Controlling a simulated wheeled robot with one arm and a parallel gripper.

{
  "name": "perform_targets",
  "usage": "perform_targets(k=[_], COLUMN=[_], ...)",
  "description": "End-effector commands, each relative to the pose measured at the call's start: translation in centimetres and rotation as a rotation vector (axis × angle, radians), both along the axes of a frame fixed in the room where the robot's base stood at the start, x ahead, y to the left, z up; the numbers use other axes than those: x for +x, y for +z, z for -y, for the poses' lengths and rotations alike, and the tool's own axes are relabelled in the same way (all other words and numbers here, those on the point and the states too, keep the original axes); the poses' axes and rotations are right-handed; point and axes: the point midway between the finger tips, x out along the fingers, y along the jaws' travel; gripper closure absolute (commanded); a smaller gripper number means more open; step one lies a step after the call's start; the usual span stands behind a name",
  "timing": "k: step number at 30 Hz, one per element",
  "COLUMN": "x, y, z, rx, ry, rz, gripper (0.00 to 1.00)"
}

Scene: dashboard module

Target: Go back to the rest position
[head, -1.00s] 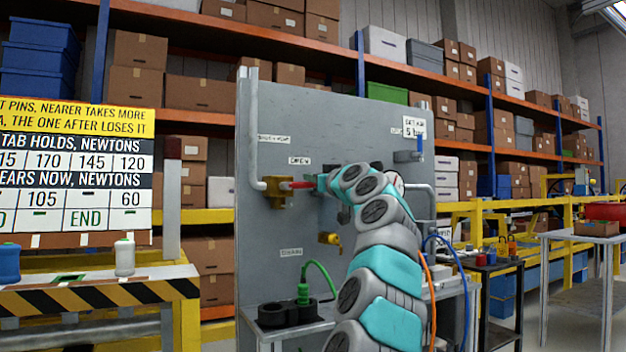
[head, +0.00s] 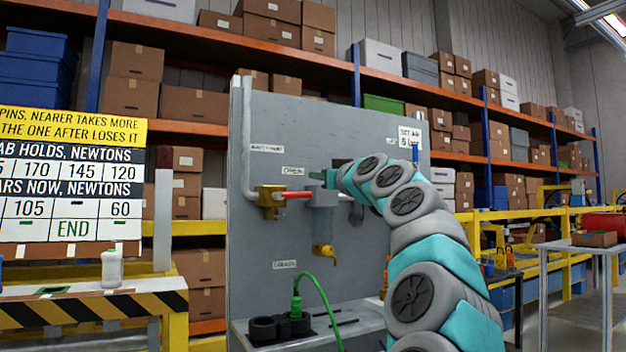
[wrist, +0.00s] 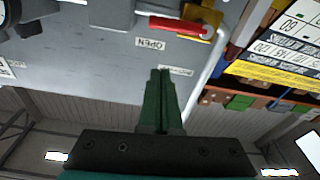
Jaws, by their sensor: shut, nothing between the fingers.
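My gripper (head: 320,175) shows at the end of my raised arm, in front of the grey panel (head: 265,130). In the wrist view my gripper (wrist: 160,75) has its green fingers together, with nothing between them. A valve with a brass body (head: 270,202) and a red handle (head: 296,195) is on the panel, just below and left of the gripper in the head view. The red handle also shows in the wrist view (wrist: 180,27), apart from the fingertips, near an upside-down OPEN label (wrist: 150,43). My arm hides part of the panel's right side.
A lower brass-coloured fitting (head: 323,251) and a green hose (head: 322,298) are below on the panel and its shelf. A striped bench (head: 90,304) with a white bottle (head: 112,268) stands left. A metal table (head: 592,247) stands right. Loaded shelving is behind.

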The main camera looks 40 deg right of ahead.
Motion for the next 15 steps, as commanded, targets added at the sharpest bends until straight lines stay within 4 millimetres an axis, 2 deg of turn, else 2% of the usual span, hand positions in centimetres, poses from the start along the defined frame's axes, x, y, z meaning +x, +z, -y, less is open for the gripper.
perform_targets(k=[6,15], x=[-1.8,-2.2], y=[-0.2,-0.4], z=[-0.3,-0.5], rx=[0.001,0.001], ry=[-0.001,0.0], rz=[0.001,-0.001], gripper=[1.0,1.0])
